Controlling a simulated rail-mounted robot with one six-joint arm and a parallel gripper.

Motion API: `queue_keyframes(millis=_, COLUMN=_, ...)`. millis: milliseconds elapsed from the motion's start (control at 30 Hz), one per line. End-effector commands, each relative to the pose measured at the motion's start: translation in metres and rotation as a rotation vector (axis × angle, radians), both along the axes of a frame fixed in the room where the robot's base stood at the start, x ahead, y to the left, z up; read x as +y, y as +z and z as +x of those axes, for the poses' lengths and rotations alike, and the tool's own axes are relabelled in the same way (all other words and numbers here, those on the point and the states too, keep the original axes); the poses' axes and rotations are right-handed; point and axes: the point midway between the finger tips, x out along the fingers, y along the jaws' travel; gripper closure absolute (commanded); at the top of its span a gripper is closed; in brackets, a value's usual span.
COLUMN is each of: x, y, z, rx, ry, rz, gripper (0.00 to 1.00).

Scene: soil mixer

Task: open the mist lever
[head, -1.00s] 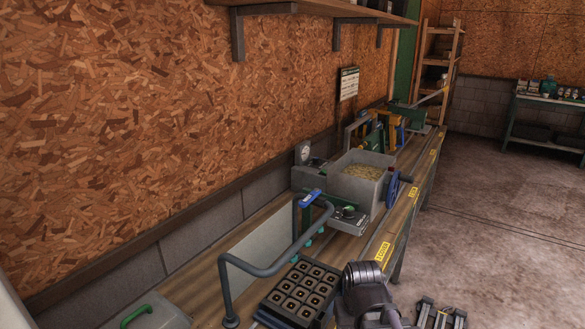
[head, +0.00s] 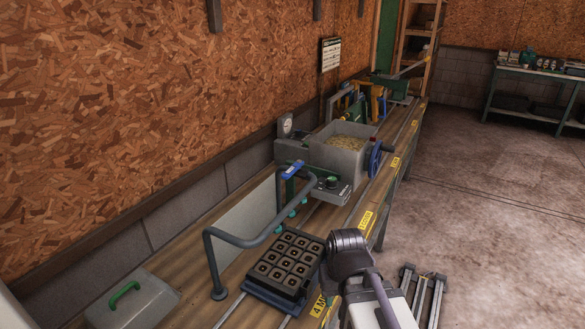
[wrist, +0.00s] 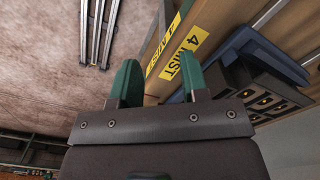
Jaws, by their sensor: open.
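The mist lever, a small blue handle (head: 292,170), sits on top of the bent grey mist pipe (head: 262,240) in the head view. Green nozzles hang beneath the pipe. A black cell tray (head: 290,262) rests on a blue carrier below and in front of it. My gripper (wrist: 160,82) shows in the wrist view with its two green fingers apart and nothing between them. It is near the bench edge by the yellow "4 MIST" label (wrist: 183,47), apart from the lever. The lever is not visible in the wrist view.
A grey mixer bin (head: 345,150) with a blue wheel (head: 376,160) stands farther along the bench. A grey box with a green handle (head: 125,292) is at the near left. The tray (wrist: 270,98) also shows in the wrist view. Open floor lies right of the bench.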

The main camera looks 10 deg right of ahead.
Motion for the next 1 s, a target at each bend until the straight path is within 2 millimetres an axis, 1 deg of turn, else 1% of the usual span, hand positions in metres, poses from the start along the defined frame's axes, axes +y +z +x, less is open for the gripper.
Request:
queue_keyframes(millis=267, x=0.000, y=0.000, z=0.000, rx=0.000, ry=0.000, rz=0.000, gripper=0.59)
queue_keyframes(millis=333, x=0.000, y=0.002, z=0.000, rx=0.000, ry=0.000, rz=0.000, gripper=0.53)
queue_keyframes(millis=367, x=0.001, y=0.006, z=0.000, rx=0.000, ry=0.001, rz=0.000, gripper=0.51)
queue_keyframes(millis=433, x=0.003, y=0.027, z=0.000, rx=0.000, ry=0.007, rz=0.000, gripper=0.51)
queue_keyframes(millis=467, x=0.004, y=0.040, z=0.002, rx=0.000, ry=0.011, rz=0.000, gripper=0.51)
queue_keyframes(millis=533, x=0.010, y=0.080, z=0.013, rx=0.000, ry=0.023, rz=0.000, gripper=0.51)
queue_keyframes(millis=567, x=0.013, y=0.100, z=0.023, rx=0.000, ry=0.030, rz=0.000, gripper=0.51)
queue_keyframes(millis=600, x=0.018, y=0.128, z=0.038, rx=0.000, ry=0.039, rz=0.000, gripper=0.51)
queue_keyframes(millis=667, x=0.026, y=0.168, z=0.065, rx=0.000, ry=0.043, rz=0.000, gripper=0.51)
queue_keyframes(millis=700, x=0.032, y=0.193, z=0.084, rx=0.000, ry=0.031, rz=0.000, gripper=0.51)
queue_keyframes(millis=767, x=0.043, y=0.230, z=0.115, rx=0.000, ry=-0.003, rz=0.000, gripper=0.51)
queue_keyframes(millis=800, x=0.050, y=0.255, z=0.137, rx=0.000, ry=-0.037, rz=0.000, gripper=0.51)
queue_keyframes(millis=867, x=0.062, y=0.289, z=0.170, rx=0.000, ry=-0.102, rz=0.001, gripper=0.51)
queue_keyframes(millis=900, x=0.070, y=0.308, z=0.192, rx=0.000, ry=-0.154, rz=0.001, gripper=0.51)
queue_keyframes(millis=967, x=0.081, y=0.331, z=0.226, rx=0.000, ry=-0.249, rz=0.001, gripper=0.51)
queue_keyframes(millis=1000, x=0.088, y=0.342, z=0.250, rx=0.000, ry=-0.327, rz=0.001, gripper=0.51)
